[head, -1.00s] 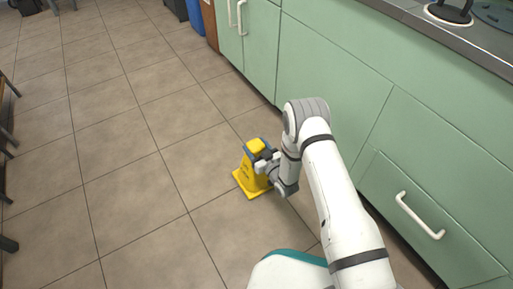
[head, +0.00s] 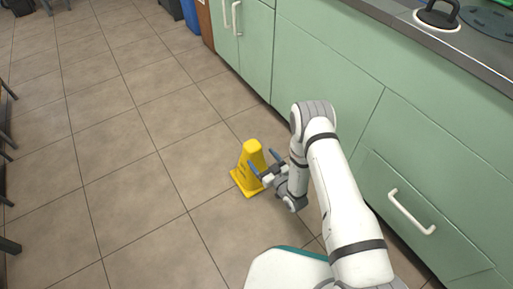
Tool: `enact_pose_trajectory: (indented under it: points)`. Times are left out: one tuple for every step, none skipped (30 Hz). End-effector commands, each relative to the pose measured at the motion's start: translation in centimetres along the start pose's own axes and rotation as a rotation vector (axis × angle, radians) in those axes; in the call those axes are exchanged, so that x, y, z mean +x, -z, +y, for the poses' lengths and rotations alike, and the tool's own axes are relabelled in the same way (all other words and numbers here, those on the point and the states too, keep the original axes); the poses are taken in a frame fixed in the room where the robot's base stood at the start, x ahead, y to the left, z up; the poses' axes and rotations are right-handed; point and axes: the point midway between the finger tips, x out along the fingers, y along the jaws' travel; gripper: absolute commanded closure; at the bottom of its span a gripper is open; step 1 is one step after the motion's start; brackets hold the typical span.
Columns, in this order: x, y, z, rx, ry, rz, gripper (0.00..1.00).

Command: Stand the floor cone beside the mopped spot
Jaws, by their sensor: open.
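The yellow floor cone (head: 252,165) stands upright on the tiled floor in the middle of the head view, left of my arm. It has dark markings on its front and a square yellow base. My gripper (head: 262,164) is open just right of the cone, its blue-tipped fingers apart and pointing toward it. One finger overlaps the cone's lower right side in the picture; I cannot tell whether it touches. No mopped spot can be made out on the floor.
Green cabinets (head: 315,60) with white handles line the right side, close to my arm, under a grey counter. A blue bin (head: 192,14) stands at the far end. Dark furniture legs edge the left. The tiled floor (head: 110,150) left of the cone is clear.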

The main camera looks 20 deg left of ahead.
Motion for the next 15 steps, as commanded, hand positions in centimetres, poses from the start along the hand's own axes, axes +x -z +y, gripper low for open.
enact_pose_trajectory:
  points:
    - [-1.1,0.3,0.1,0.003,-0.002,-0.004,0.17]
    - [-1.6,0.3,0.1,0.002,-0.001,-0.003,0.17]
    - [-2.3,0.2,0.0,0.002,-0.002,-0.004,0.17]
    - [-2.8,0.2,0.0,0.003,-0.001,-0.004,0.17]
    - [-3.1,0.2,0.0,0.002,-0.001,-0.002,0.17]
    - [-3.5,0.2,0.0,0.001,-0.001,-0.002,0.17]
    - [-3.8,0.1,0.0,0.001,0.000,-0.002,0.17]
    - [-4.0,0.1,0.0,0.000,0.000,-0.002,0.17]
    - [-4.3,0.1,0.0,0.001,0.001,-0.001,0.17]
    - [-4.4,0.1,0.0,0.001,0.001,0.000,0.17]
    - [-4.5,0.0,0.0,0.001,0.001,0.000,0.17]
    - [-4.6,0.0,-0.1,0.001,0.002,0.001,0.17]
    - [-4.6,0.0,-0.1,0.001,0.002,0.001,0.17]
    - [-4.6,0.0,-0.1,0.001,0.002,0.001,0.17]
    - [-4.6,0.0,-0.1,0.000,0.002,0.001,0.17]
